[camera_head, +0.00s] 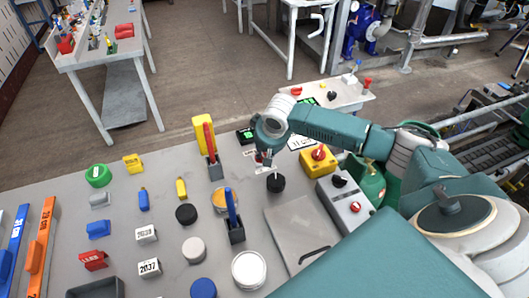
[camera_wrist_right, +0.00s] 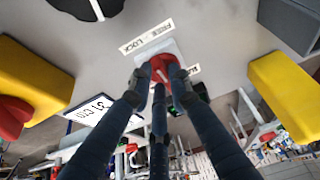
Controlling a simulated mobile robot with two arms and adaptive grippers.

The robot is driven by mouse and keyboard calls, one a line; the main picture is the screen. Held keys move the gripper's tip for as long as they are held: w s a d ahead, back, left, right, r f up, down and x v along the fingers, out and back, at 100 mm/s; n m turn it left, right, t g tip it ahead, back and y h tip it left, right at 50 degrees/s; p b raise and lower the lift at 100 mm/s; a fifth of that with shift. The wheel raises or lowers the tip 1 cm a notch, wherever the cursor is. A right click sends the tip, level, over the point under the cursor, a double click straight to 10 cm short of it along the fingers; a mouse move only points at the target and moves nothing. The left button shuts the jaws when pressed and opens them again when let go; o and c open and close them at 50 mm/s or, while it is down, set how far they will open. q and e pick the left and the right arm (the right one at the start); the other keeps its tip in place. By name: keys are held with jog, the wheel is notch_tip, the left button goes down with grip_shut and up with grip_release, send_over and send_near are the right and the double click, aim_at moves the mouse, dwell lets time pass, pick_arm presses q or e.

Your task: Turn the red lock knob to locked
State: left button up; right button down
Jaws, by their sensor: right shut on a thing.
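The red lock knob (camera_wrist_right: 160,72) sits on a pale square plate in the right wrist view, with a white line on its face. A white label strip (camera_wrist_right: 147,36) with printed words that look like FREE and LOCK lies beside it. My right gripper (camera_wrist_right: 158,88) is shut on the knob, its dark fingers around it. In the head view my right gripper (camera_head: 264,158) points down at the bench, and it and the arm hide most of the knob. I cannot tell exactly which mark the line points to. My left gripper is in neither view.
A yellow box with a red knob (camera_head: 320,167) and a grey box with knobs (camera_head: 345,205) stand right of the gripper. A black round knob (camera_head: 276,184) is just in front. A red lever (camera_head: 210,142) stands to the left. Several small blocks and discs cover the bench.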

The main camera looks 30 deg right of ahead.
jog(key=shift+d+r+n+y+p, duration=0.2)
jog(key=shift+n+y+p, duration=0.2)
jog(key=shift+n+p, duration=0.55)
jog(key=shift+d+f+n+y+p, duration=0.15)
jog(key=shift+n+y+p, duration=0.15)
jog(key=shift+n, duration=0.55)
jog(key=shift+w+d+n+y, duration=0.15)
jog(key=shift+n+y, duration=0.25)
jog(key=shift+n, duration=0.5)
jog(key=shift+w+d+f+n+y+b, duration=0.15)
jog(key=shift+n+y+b, duration=0.15)
jog(key=shift+n, duration=0.6)
jog(key=n+b, duration=0.1)
jog(key=n+y+b, duration=0.1)
jog(key=shift+w+f+n+g, duration=0.1)
jog(key=shift+w+n+g, duration=0.1)
jog(key=shift+n+g, duration=0.15)
jog(key=n+b, duration=0.3)
jog(key=n+g+y+b, duration=0.1)
jog(key=shift+w+d+n+b, duration=0.15)
jog(key=shift+w+n+b, duration=0.1)
jog(key=shift+w+b, duration=0.05)
jog(key=shift+w+d+r+n+g+y+b, duration=0.15)
jog(key=shift+n+g+b, duration=0.25)
jog(key=shift+n+b, duration=0.5)
jog(key=shift+w+a+r+n+g+y+b, duration=0.15)
jog(key=shift+n+g+b, duration=0.2)
jog(key=shift+n+b, duration=0.5)
jog(key=shift+s+d+f, duration=0.1)
